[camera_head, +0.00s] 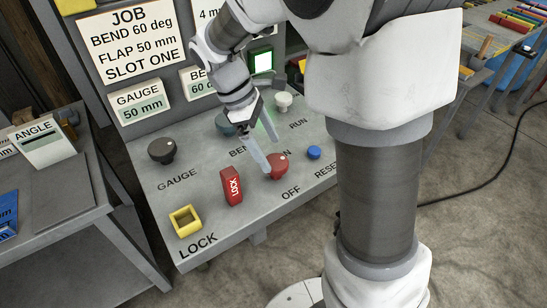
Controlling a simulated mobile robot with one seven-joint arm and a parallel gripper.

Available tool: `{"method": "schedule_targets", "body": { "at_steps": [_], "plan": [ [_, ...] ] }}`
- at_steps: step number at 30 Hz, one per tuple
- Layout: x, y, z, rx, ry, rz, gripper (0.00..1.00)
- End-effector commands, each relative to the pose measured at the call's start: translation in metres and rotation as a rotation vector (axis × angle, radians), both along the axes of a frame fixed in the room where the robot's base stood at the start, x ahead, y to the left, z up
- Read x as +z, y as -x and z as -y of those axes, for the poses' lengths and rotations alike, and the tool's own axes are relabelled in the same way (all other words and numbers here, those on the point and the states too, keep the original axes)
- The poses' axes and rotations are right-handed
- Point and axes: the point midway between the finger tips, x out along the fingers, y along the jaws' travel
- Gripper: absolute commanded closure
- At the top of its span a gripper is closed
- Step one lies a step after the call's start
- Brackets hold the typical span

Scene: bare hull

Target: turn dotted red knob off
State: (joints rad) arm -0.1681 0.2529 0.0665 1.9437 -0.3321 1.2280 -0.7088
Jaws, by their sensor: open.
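The red knob (278,168) stands on the grey sloped control panel (210,190), with a small light dot near its top. It sits above the label OFF, and another label beside it is partly hidden. My gripper (267,150) is above and just left of the red knob, fingers open and pointing down at it. One fingertip overlaps the knob's left edge in the picture; I cannot tell whether it touches. No object shows between the fingers.
A red LOCK block (231,187), a yellow square socket (186,221), a black knob (162,151), a blue button (314,152) and a white knob (284,102) surround it. A lit green square (262,62) is behind. A grey side table (70,200) stands left.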

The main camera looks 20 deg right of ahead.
Motion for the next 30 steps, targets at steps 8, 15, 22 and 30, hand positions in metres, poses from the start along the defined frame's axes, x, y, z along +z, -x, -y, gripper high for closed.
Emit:
{"method": "schedule_targets", "body": {
  "at_steps": [8,15,22,30],
  "plan": [
    [-0.03,0.006,0.012,0.0,0.001,0.0,0.01],
    [-0.033,0.006,0.013,-0.001,0.0,0.002,0.01],
    [-0.033,0.006,0.012,-0.001,0.0,0.002,0.24],
    [-0.033,0.006,0.012,-0.001,0.0,0.002,0.73]
  ]
}}
